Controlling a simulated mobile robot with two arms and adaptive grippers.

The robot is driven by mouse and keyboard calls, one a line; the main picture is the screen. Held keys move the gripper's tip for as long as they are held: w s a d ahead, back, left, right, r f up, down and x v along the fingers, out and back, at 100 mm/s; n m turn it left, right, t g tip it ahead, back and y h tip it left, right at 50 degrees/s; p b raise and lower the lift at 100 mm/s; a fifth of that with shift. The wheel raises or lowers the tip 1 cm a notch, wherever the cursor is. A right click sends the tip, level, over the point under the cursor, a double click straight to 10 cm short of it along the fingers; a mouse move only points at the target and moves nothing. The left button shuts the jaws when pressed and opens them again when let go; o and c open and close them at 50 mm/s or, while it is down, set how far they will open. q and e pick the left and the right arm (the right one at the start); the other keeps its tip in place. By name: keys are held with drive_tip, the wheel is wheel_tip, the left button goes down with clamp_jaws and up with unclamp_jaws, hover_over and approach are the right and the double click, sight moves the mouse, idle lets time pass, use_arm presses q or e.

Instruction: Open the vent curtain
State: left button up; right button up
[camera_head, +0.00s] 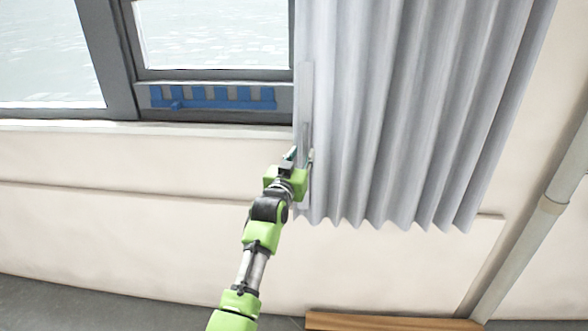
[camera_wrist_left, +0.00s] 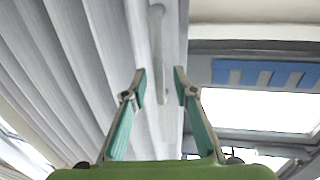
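The vent curtain (camera_head: 410,110) is a pale grey pleated sheet hanging at the right of the head view. It also fills the left of the left wrist view (camera_wrist_left: 75,65). A slim grey upright handle (camera_head: 306,95) runs along its left edge. In the left wrist view the handle (camera_wrist_left: 157,45) reaches down between the two fingers. My left gripper (camera_head: 299,157) is at the curtain's left edge, by the lower part of the handle. Its green fingers (camera_wrist_left: 160,84) are apart, one on each side of the handle, with gaps visible. My right gripper is not in view.
A dark-framed window (camera_head: 215,35) with a blue slotted vent strip (camera_head: 215,97) is left of the curtain. A pale sill and wall lie below. A grey pipe (camera_head: 530,235) slants at the right, and a wooden surface (camera_head: 385,321) is at the bottom.

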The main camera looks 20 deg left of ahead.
use_arm(q)
drive_tip(key=s, duration=0.8)
drive_tip(key=shift+s+d, duration=0.2)
